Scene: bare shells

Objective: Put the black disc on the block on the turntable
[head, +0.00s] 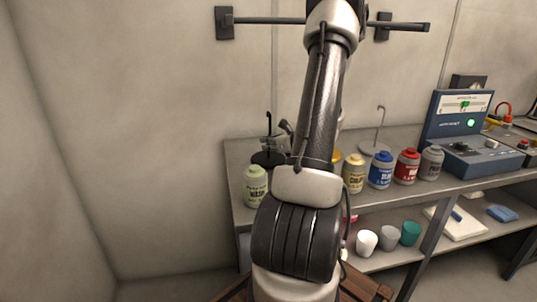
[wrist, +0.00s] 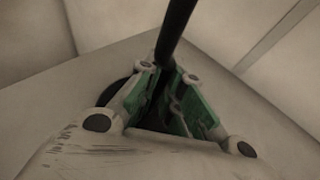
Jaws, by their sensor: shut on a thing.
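The black disc (head: 268,159) shows in the head view at the left end of the bench, behind the pale green bottle, with a thin black rod and hook rising from it. My gripper (head: 275,142) is beside that rod, partly hidden by my arm. In the wrist view, my gripper (wrist: 163,100) has its green pads closed around a black rod (wrist: 176,30). A dark rounded shape (wrist: 112,92) shows behind the left finger. I cannot tell whether the disc touches the bench. The turntable and its block are not clearly seen; my arm covers the middle of the bench.
The grey bench (head: 238,153) carries a pale green bottle (head: 256,187) and yellow (head: 353,174), blue (head: 380,171), red (head: 406,167) and grey bottles (head: 431,163) along its front. A hooked stand (head: 375,147) is behind them. A blue instrument (head: 460,125) stands at right. Cups sit on the lower shelf.

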